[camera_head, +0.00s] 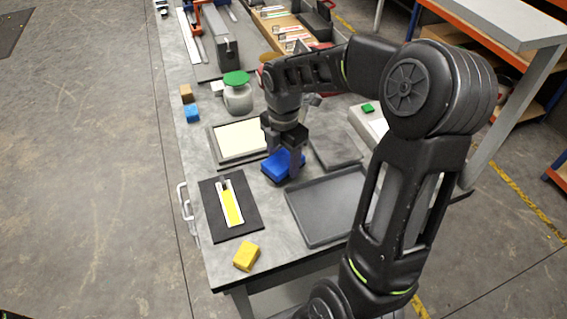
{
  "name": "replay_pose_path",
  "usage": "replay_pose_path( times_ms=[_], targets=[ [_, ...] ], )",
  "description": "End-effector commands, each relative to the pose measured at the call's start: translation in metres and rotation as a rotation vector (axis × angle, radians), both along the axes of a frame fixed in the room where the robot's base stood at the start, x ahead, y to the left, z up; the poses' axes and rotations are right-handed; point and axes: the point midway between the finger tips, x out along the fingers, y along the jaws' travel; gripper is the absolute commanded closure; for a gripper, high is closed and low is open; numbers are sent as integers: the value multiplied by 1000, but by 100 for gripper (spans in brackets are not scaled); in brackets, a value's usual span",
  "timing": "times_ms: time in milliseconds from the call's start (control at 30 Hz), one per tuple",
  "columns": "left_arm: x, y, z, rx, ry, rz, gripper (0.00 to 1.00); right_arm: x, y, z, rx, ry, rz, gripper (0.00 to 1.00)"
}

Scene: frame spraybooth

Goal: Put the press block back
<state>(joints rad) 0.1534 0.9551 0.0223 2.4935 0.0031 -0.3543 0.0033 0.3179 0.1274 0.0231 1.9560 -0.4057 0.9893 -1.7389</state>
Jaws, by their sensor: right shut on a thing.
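My right gripper (284,160) points down over the middle of the grey table and is shut on a blue block (280,169). The block sits between the fingers at or just above the table top; I cannot tell if it touches. It is beside the front right corner of a tray with a cream sheet (240,141). A yellow block (246,256) lies at the table's front edge. A small blue block (192,113) and an orange-brown block (186,93) lie at the left edge. No label shows which is the press block. My left gripper is out of view.
A black mat (212,220) bears a white and yellow strip. An empty dark tray (310,229) lies to its right, with a flat grey plate (333,152) behind. A green-lidded jar (238,98) stands farther back. My right arm covers the table's right side.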

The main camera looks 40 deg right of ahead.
Motion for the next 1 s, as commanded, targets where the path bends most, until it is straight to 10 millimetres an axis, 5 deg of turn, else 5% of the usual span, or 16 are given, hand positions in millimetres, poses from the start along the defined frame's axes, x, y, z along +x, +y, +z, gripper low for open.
replay_pose_path(
  times_ms=[133, 533, 567, 800, 1000],
  targets=[
    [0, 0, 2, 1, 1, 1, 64, 0, 0, -19, 1, 2, -1, 74],
    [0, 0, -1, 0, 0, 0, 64, 0, 0, -25, 1, 0, -1, 74],
    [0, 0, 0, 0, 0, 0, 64, 0, 0, -25, 1, 1, -1, 41],
    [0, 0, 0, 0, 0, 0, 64, 0, 0, -24, 1, 1, -1, 22],
    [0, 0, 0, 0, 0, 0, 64, 0, 0, -24, 1, 1, 0, 20]
  ],
)
